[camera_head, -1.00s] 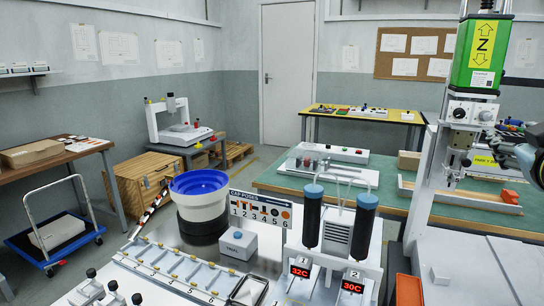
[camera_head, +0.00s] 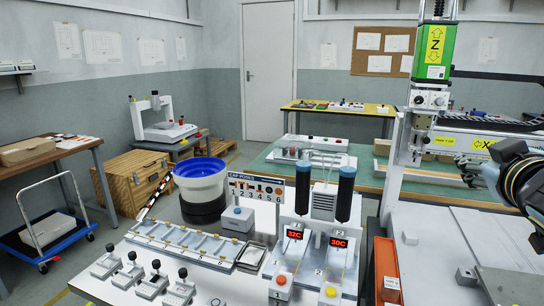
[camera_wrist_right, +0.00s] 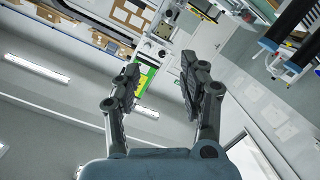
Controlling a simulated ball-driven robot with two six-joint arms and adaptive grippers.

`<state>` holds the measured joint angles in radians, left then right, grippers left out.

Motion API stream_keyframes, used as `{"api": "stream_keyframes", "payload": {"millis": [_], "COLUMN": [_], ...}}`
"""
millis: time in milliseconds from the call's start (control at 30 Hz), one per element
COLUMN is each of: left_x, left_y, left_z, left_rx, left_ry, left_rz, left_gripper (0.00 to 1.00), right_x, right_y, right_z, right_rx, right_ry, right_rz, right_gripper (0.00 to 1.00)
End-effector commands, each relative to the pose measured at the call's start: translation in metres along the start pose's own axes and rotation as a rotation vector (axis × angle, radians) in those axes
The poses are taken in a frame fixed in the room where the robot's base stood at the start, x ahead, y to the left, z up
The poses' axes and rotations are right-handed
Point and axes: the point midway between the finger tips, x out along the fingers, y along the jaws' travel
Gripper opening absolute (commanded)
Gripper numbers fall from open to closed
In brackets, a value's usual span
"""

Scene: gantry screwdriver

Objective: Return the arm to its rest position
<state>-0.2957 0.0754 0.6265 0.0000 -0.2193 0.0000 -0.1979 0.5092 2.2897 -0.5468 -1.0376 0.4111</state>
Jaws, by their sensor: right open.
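My right arm (camera_head: 522,180) comes in from the right edge in the head view. Its dark gripper (camera_head: 474,173) points left toward the gantry column and looks small and partly hidden at the wrist. In the right wrist view the gripper's two jointed fingers (camera_wrist_right: 160,75) stand apart with nothing between them. The gantry head with its green Z-axis block (camera_head: 434,52) stands beyond the hand; the green block (camera_wrist_right: 146,80) shows between the fingers in the tilted wrist view. My left gripper is not in view.
A grey plate surface (camera_head: 440,235) lies below my right arm.

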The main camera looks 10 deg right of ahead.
Motion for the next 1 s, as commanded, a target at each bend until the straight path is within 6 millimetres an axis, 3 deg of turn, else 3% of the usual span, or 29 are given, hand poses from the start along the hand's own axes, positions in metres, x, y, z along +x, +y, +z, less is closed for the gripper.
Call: {"api": "stream_keyframes", "payload": {"millis": [167,367,633,933,1000], "left_x": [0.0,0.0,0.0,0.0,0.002], "left_y": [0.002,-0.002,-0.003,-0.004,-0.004], "left_z": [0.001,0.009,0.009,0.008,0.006], "left_rx": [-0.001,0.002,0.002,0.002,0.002], "left_ry": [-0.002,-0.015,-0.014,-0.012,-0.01], "left_rz": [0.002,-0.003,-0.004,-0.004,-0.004], "left_gripper": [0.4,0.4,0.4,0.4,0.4], "right_x": [-0.018,-0.057,-0.141,-0.242,-0.229], "right_y": [-0.021,-0.056,-0.107,-0.146,-0.16], "right_z": [0.036,0.091,0.161,0.199,0.22], "right_rx": [0.012,0.021,0.02,0.016,0.009], "right_ry": [-0.127,-0.332,-0.64,-0.896,-0.906], "right_rz": [-0.063,-0.181,-0.41,-0.68,-0.675], "right_gripper": [0.43,0.43,0.43,0.43,0.43]}}
